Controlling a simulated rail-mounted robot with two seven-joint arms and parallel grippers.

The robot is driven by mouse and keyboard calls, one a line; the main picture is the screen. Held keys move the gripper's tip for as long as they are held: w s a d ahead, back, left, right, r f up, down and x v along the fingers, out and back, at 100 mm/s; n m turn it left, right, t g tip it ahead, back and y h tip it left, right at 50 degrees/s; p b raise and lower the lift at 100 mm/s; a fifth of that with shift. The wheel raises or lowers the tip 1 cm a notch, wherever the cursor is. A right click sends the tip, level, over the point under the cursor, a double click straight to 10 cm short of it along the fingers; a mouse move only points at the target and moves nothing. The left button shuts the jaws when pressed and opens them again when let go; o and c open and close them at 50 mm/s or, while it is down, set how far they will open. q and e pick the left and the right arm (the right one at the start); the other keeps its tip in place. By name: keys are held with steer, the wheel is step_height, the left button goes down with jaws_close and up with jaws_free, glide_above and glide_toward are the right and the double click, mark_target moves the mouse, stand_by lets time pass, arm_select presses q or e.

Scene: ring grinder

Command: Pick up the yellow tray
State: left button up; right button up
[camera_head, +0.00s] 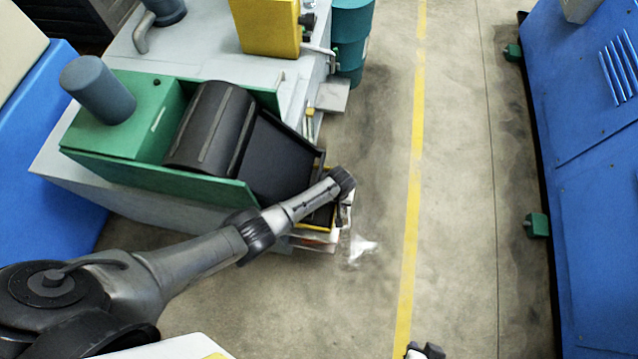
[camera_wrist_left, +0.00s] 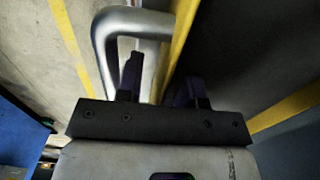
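The yellow tray (camera_head: 316,228) is at the front end of the grinder, below the black chute, partly hidden by my left arm. In the left wrist view its yellow rim (camera_wrist_left: 181,38) runs beside a dark interior, and a silver tubular handle (camera_wrist_left: 104,42) stands out from it. My left gripper (camera_wrist_left: 161,82) is at this handle, its two dark fingers apart with part of the tube between them. I see no clear grip on it. In the head view the left fingers are mostly hidden behind the wrist. My right gripper (camera_head: 425,351) is cut off at the bottom edge, away from the tray.
The green and grey grinder (camera_head: 130,120) stands at the left, with a yellow box (camera_head: 268,28) and teal drums (camera_head: 352,40) behind. A blue cabinet (camera_head: 600,180) is at the right. The floor aisle with a yellow line (camera_head: 412,200) is clear.

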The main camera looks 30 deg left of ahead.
arm_select(q)
jaws_close()
stand_by(1.2)
steer(key=shift+r, duration=0.1)
